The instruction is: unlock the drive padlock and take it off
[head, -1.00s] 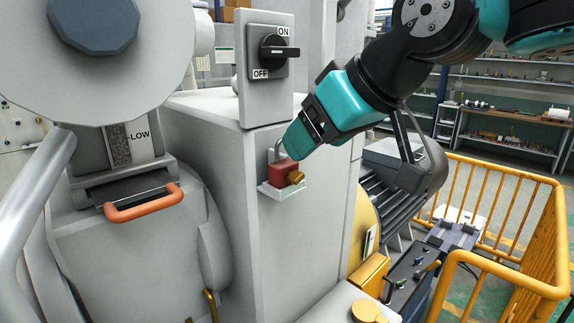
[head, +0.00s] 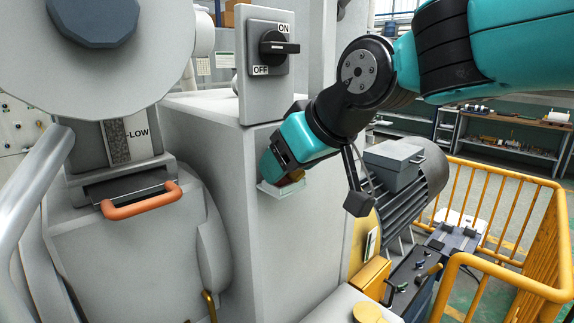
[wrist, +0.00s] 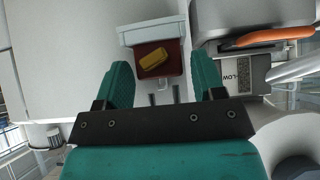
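The red padlock (wrist: 150,72) hangs at a small white bracket (wrist: 152,32) on the grey machine housing. A yellow key or knob (wrist: 153,58) sits on its face. Its metal shackle (wrist: 164,84) shows between my fingers in the wrist view. My gripper (wrist: 163,75) is open, with one teal finger on each side of the padlock. I cannot tell whether either finger touches it. In the head view my gripper (head: 276,172) hides most of the padlock; a sliver of red (head: 292,178) and the white bracket (head: 272,190) show beneath it.
Above the padlock is the ON/OFF rotary switch (head: 278,45). An orange handle (head: 142,201) and a LOW-marked plate (head: 130,141) are on the left. A finned motor (head: 410,190), a tool tray (head: 408,282) and a yellow railing (head: 510,210) are on the right.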

